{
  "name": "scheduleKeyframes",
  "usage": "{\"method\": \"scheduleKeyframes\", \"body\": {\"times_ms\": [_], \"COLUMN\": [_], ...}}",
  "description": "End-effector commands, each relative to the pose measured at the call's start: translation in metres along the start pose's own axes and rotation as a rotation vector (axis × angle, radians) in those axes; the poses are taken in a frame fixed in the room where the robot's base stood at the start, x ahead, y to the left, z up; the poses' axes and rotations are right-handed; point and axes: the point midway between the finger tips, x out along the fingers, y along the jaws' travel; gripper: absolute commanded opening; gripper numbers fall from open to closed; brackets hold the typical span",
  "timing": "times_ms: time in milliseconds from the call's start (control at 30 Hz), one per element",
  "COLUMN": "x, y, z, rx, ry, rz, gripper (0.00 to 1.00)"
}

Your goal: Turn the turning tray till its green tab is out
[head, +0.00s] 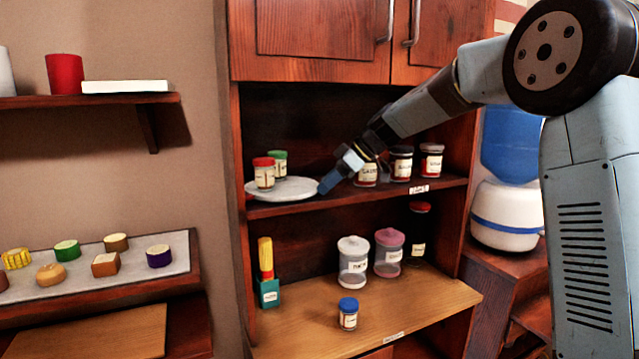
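The turning tray (293,190) is a pale round disc on the left of the open upper shelf. A jar with a red lid (264,176) and a jar with a green lid (279,163) stand on its left and back part. I see no green tab on the visible rim. My gripper (330,182) reaches in from the right, with its blue tip at the tray's right edge. I cannot tell whether it touches the rim. The fingers are too small to tell open from shut.
Several labelled jars (402,164) stand on the same shelf, right of and behind my gripper. Closed cabinet doors (320,40) hang above. Below, canisters (353,262) and a blue-lidded jar (348,314) stand on the counter. The shelf's front edge (300,208) runs just below the tray.

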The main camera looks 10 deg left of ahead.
Motion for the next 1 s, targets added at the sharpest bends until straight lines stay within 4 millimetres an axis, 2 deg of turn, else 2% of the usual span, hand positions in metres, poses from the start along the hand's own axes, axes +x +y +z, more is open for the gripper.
{"method": "scheduleKeyframes", "body": {"times_ms": [233, 367, 467, 800, 1000], "x": [-0.001, -0.010, -0.024, -0.090, -0.121], "y": [0.001, 0.001, 0.001, 0.000, 0.000], "z": [0.000, 0.000, 0.001, 0.001, 0.001], "rx": [0.001, 0.001, 0.002, 0.000, 0.000], "ry": [0.000, 0.001, 0.000, 0.000, 0.000], "rz": [0.002, 0.003, 0.005, 0.006, 0.004], "gripper": [0.49, 0.49, 0.49, 0.49, 0.49]}}
